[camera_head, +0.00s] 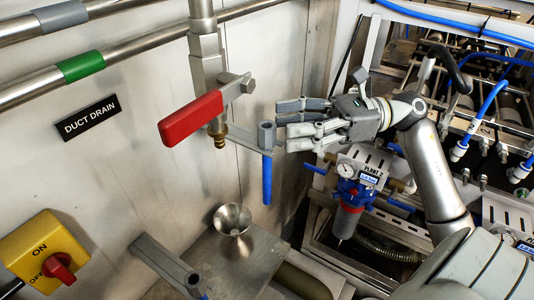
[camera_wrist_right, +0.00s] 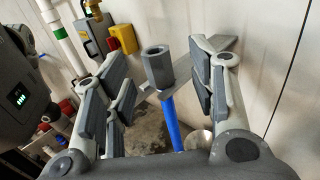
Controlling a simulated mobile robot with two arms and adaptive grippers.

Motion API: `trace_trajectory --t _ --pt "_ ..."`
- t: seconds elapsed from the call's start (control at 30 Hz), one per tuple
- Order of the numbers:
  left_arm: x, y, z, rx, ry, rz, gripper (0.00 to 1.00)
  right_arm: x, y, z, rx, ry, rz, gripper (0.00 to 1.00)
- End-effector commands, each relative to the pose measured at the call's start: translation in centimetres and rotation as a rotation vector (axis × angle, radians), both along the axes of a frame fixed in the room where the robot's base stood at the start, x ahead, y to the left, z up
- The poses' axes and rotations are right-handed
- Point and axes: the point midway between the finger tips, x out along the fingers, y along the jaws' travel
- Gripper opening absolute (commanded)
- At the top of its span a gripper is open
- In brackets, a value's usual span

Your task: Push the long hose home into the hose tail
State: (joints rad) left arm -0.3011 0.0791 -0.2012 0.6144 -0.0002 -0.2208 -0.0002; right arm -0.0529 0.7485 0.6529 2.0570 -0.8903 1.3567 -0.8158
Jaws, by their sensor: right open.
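A blue hose (camera_head: 267,180) hangs upright in the head view, with a grey collar (camera_head: 266,135) at its top, held by a grey wall bracket (camera_head: 236,140). The brass hose tail (camera_head: 218,132) points down under the red-handled valve (camera_head: 190,118), left of the collar and apart from it. My right gripper (camera_head: 283,124) is open just right of the collar. In the right wrist view the collar (camera_wrist_right: 157,68) and blue hose (camera_wrist_right: 172,125) stand between the spread fingers, apparently beyond them, with gaps on both sides. My left gripper is not in view.
A steel funnel (camera_head: 232,220) stands below on a metal ledge (camera_head: 240,262). Another grey bracket (camera_head: 160,258) with a bit of blue is at the lower left. A yellow switch box (camera_head: 42,250) is on the wall. A blue-topped filter (camera_head: 350,205) and piping crowd the right.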

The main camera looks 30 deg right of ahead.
Motion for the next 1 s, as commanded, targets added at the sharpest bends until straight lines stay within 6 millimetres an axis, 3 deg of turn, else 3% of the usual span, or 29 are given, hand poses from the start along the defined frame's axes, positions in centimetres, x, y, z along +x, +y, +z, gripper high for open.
trace_trajectory --t 0.03,0.17,0.33,0.6,1.0 --pt "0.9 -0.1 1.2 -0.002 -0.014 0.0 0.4 0.1 0.6 0.7 0.002 0.0 0.002 0.52" --pt "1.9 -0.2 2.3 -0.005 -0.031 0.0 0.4 0.5 2.1 0.7 0.002 0.0 0.002 0.52" --pt "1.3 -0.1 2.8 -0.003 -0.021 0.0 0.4 1.1 3.2 0.4 0.002 0.0 0.0 0.52" --pt "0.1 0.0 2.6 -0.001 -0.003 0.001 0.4 1.1 3.3 0.3 0.001 0.0 0.0 0.51" --pt "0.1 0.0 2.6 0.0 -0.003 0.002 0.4 1.1 3.3 0.3 0.001 0.0 0.0 0.02"
